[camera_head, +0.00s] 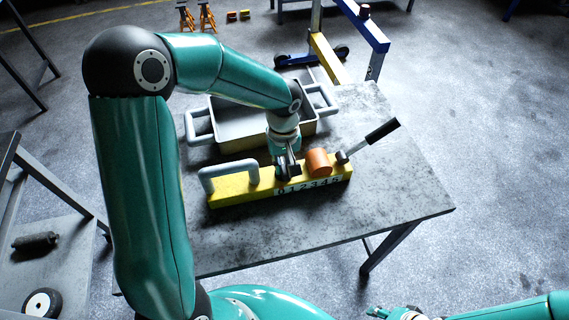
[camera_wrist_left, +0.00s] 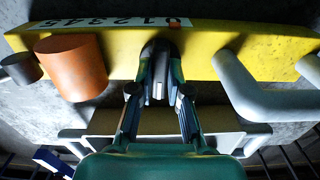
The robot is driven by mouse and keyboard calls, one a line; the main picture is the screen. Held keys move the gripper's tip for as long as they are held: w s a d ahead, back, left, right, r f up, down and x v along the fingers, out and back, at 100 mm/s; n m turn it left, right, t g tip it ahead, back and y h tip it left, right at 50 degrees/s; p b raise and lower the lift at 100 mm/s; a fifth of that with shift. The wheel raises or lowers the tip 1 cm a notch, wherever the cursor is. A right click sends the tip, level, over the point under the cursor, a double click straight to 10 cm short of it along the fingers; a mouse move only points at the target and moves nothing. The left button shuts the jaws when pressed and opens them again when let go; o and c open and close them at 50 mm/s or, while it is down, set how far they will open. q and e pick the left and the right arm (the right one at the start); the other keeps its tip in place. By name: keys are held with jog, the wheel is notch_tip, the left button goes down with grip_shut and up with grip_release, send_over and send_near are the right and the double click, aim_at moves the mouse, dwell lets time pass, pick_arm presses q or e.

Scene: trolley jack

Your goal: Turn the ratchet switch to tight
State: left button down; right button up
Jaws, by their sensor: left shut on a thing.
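A yellow bar (camera_head: 233,194) lies on the table, with a white number scale (camera_head: 308,186) along its front side. My left gripper (camera_head: 287,170) reaches down onto the bar between the grey handle and the orange cylinder. In the left wrist view its fingers are shut on a small dark piece, seemingly the ratchet switch (camera_wrist_left: 158,50), near the scale's 0 end. The fingers hide much of it, and I cannot tell which way it is turned. My right gripper (camera_head: 392,313) shows only partly at the bottom edge; its fingers are unclear.
The bar carries a grey handle (camera_head: 228,168), an orange cylinder (camera_head: 319,161) and a lever with a black grip (camera_head: 382,131). A grey tray (camera_head: 234,129) stands behind the bar. The table's right part (camera_head: 405,190) is clear. A blue and yellow frame (camera_head: 366,31) stands beyond.

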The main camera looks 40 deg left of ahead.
pick_arm(q)
jog(key=shift+m, duration=0.3)
jog(key=m+b, duration=0.1)
jog(key=m, duration=0.2)
jog(key=shift+m, duration=0.3)
jog(key=m+b, duration=0.1)
jog(key=m, duration=1.2)
jog(key=shift+m, duration=0.4)
jog(key=c, duration=1.1)
grip_release()
